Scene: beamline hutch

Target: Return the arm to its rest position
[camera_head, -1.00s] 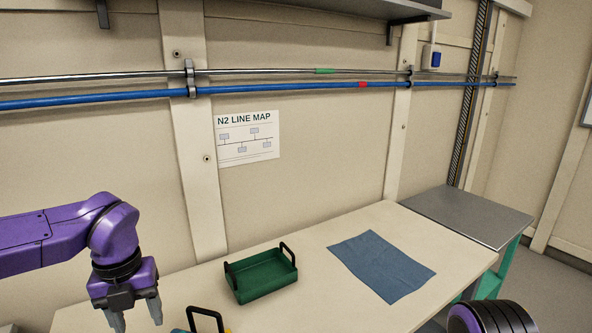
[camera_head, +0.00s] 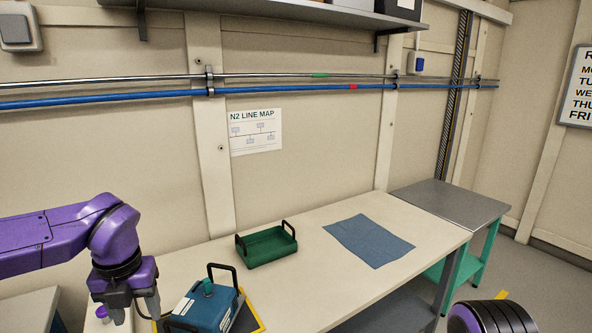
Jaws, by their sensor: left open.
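My left arm is purple and comes in from the left. Its left gripper (camera_head: 135,310) points down at the lower left, with its two grey fingers apart and nothing seen between them. The fingertips are close to the bottom edge of the view. The gripper is left of a blue-teal case (camera_head: 205,302) with black handles and a green knob; no contact can be made out. My right gripper is out of view.
The case is on a dark, yellow-edged mat (camera_head: 249,318). A green tray (camera_head: 268,249) and a blue cloth (camera_head: 368,240) lie on the pale table (camera_head: 310,270). A grey side table (camera_head: 455,199) stands right. Pipes (camera_head: 280,88) and a shelf (camera_head: 290,14) line the wall.

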